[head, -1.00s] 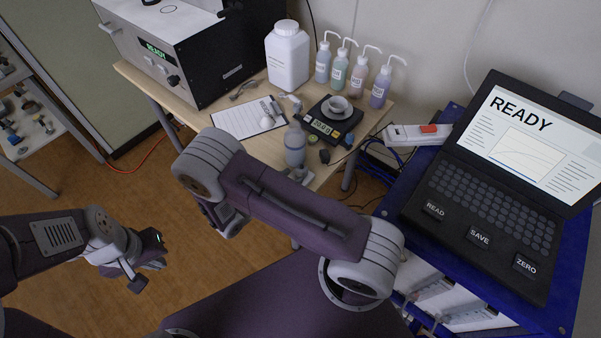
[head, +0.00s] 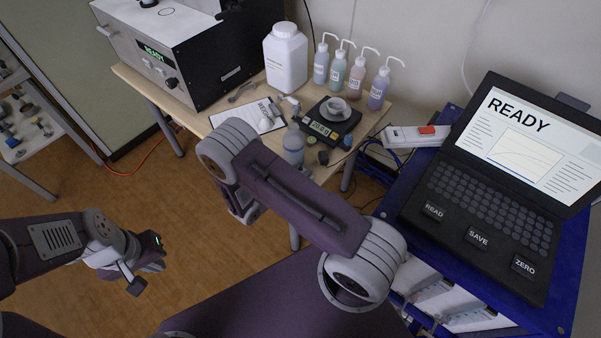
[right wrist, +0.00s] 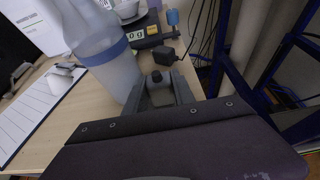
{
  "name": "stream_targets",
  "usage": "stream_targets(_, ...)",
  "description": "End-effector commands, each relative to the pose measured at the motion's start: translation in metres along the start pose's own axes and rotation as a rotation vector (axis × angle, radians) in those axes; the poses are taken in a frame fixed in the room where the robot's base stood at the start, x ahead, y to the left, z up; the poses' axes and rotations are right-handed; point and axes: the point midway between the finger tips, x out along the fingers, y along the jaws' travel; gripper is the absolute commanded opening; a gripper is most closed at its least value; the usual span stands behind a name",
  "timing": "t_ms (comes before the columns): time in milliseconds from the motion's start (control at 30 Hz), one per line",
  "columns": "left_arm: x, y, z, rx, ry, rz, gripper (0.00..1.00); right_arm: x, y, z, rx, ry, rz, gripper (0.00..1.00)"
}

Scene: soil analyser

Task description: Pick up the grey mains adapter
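The mains adapter is a small dark grey block (right wrist: 165,56) with a cord. It lies on the table just ahead of my right gripper, below the balance. In the head view the adapter (head: 323,157) sits near the table's front right edge. My right gripper (right wrist: 162,88) is open, its two fingers apart and pointing toward the adapter, which is beyond the tips. A small grey-beige object with a dark top (right wrist: 160,94) shows between the fingers; I cannot tell if they touch it. In the head view my right arm hides this gripper. My left gripper (head: 148,274) looks open and empty, above the floor.
A wash bottle (right wrist: 102,48) stands close left of my right gripper. The balance (head: 330,122) with a dish is behind the adapter. A clipboard (head: 238,116) lies to the left. The blue cart (head: 385,205) with the laptop (head: 485,215) is to the right. Cables hang between table and cart.

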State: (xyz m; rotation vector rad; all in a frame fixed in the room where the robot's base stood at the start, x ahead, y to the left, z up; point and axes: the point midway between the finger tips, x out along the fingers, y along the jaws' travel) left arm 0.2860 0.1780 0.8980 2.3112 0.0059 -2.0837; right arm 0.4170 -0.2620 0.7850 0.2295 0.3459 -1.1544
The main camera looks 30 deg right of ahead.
Motion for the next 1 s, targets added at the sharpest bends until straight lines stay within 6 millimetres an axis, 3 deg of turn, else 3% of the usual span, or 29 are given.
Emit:
stream_targets(333,-0.001,0.000,0.000,0.000,0.000,0.000,0.00,-0.002,0.000,0.004,0.001,0.001,0.000,0.00)
stream_targets(600,-0.006,0.000,-0.001,0.000,0.000,0.000,0.00,-0.018,0.001,0.042,0.003,0.001,0.002,0.00)
stream_targets(1000,-0.006,0.000,-0.001,0.000,0.000,0.000,0.00,-0.046,-0.095,0.087,-0.003,0.001,0.001,0.00)
